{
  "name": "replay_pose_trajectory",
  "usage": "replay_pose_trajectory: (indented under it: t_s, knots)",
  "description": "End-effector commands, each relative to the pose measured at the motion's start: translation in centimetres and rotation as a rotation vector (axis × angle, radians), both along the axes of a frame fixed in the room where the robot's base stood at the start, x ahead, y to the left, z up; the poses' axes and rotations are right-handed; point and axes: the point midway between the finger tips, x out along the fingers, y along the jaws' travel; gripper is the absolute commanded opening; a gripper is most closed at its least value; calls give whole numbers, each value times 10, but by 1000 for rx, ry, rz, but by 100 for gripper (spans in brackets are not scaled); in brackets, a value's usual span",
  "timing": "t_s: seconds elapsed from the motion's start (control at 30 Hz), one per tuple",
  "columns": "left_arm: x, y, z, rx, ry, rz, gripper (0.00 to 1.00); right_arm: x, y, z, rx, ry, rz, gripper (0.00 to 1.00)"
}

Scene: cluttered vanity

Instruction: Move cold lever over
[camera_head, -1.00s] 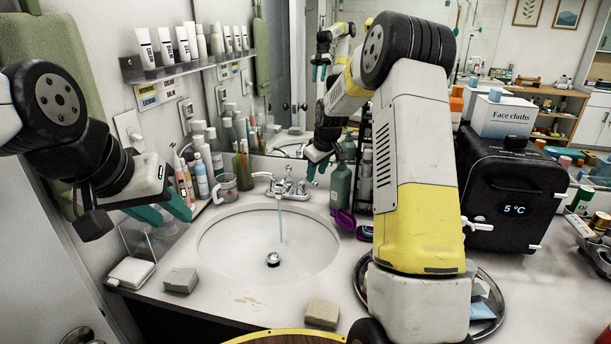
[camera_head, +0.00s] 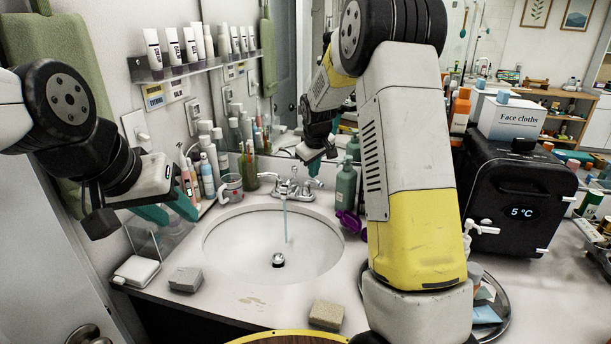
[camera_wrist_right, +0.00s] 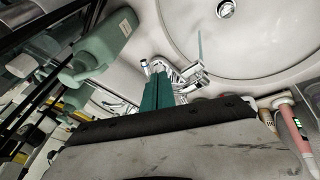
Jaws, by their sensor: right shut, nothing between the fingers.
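The chrome faucet (camera_head: 292,188) stands at the back rim of the sink, with a stream of water (camera_head: 286,225) running from its spout. Its right-hand lever (camera_head: 315,183) is right below my right gripper (camera_head: 312,168). In the right wrist view, the closed teal fingers (camera_wrist_right: 158,88) are empty and reach to the lever on the left of the faucet (camera_wrist_right: 186,74); I cannot tell whether they touch it. The lever is partly hidden by the fingertips. My left gripper (camera_head: 168,209) is open and empty, left of the sink, away from the faucet.
A green bottle (camera_head: 346,187) stands close to the right of the faucet; it also shows in the right wrist view (camera_wrist_right: 105,45). A purple item (camera_head: 350,222) lies below it. A cup (camera_head: 231,187) and several bottles stand left. The sink basin (camera_head: 240,245) is clear.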

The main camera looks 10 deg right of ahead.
Motion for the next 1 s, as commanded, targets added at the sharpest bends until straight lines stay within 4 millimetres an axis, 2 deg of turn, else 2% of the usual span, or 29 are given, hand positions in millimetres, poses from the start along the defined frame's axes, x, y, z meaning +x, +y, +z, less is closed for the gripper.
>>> replay_pose_trajectory:
  t_s: [0.03,0.3,0.6,0.77,1.0]
  knots:
    - [0,0,0,0,0,0,36,-4,12,2,-18,-9,-3,0]
    - [0,0,0,0,0,0,36,-24,39,19,-80,-83,-76,0]
    - [0,0,0,0,0,0,36,-32,48,32,-93,-134,-118,0]
    - [0,0,0,0,0,0,36,-25,45,21,-93,-133,-122,0]
    - [0,0,0,0,0,0,36,0,36,-20,-95,-131,-122,0]
